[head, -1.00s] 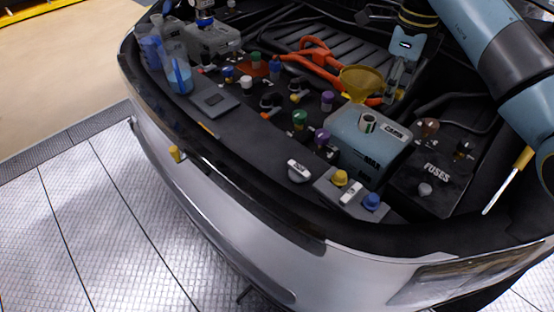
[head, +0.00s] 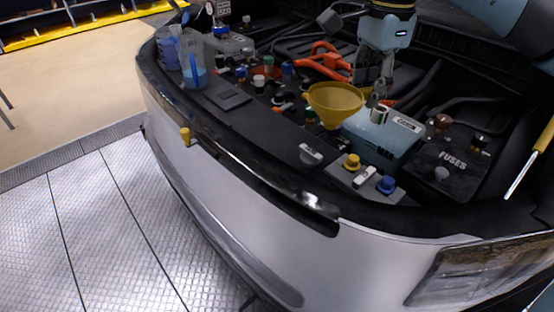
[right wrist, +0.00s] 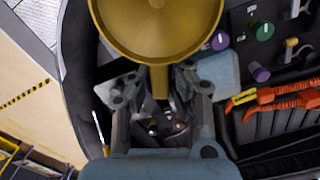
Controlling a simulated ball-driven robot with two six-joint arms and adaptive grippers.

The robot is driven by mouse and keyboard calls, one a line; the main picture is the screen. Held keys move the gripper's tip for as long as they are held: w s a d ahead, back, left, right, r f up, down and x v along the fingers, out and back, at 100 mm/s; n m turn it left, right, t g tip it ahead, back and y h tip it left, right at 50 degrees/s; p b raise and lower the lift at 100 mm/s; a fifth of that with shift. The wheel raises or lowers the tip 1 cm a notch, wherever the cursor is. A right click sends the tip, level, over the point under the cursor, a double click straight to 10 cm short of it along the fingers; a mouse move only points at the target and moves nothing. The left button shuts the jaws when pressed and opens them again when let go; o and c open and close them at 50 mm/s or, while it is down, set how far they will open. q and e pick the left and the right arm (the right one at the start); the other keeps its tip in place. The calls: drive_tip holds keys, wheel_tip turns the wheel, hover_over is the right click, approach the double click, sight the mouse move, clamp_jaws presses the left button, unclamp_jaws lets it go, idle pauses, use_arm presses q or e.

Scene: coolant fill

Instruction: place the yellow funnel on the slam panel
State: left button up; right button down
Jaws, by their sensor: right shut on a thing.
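The funnel is above the engine bay, beside the blue-grey coolant tank (head: 385,140). The black slam panel (head: 250,128) runs along the front edge of the bay, left of and below the funnel. The funnel's lower tip is hard to make out. My left gripper is not in view.
A clear jug with blue liquid (head: 193,68) stands at the back left of the panel. Several coloured caps and knobs, orange cables (head: 325,62) and a fuse box (head: 445,165) crowd the bay. The panel's middle stretch looks clear.

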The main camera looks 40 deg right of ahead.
drive_tip(key=shift+s+d+f, duration=0.2)
drive_tip(key=shift+d+f, duration=0.15)
drive_tip(key=shift+f, duration=0.1)
drive_tip(key=shift+w+a+f, duration=0.1)
drive_tip(key=shift+w+f, duration=0.1)
drive_tip(key=shift+f, duration=0.05)
drive_tip(key=w+a+f, duration=0.1)
drive_tip(key=w+f, duration=0.2)
drive_tip(key=w+a+f, duration=0.1)
drive_tip(key=w+f, duration=0.2)
drive_tip(key=w, duration=0.1)
drive_tip(key=w+a+f, duration=0.1)
drive_tip(key=w+f, duration=0.2)
drive_tip(key=f, duration=0.1)
drive_tip(key=shift+w+p, duration=0.2)
drive_tip(key=shift+p, duration=0.2)
drive_tip(key=shift+f, duration=0.35)
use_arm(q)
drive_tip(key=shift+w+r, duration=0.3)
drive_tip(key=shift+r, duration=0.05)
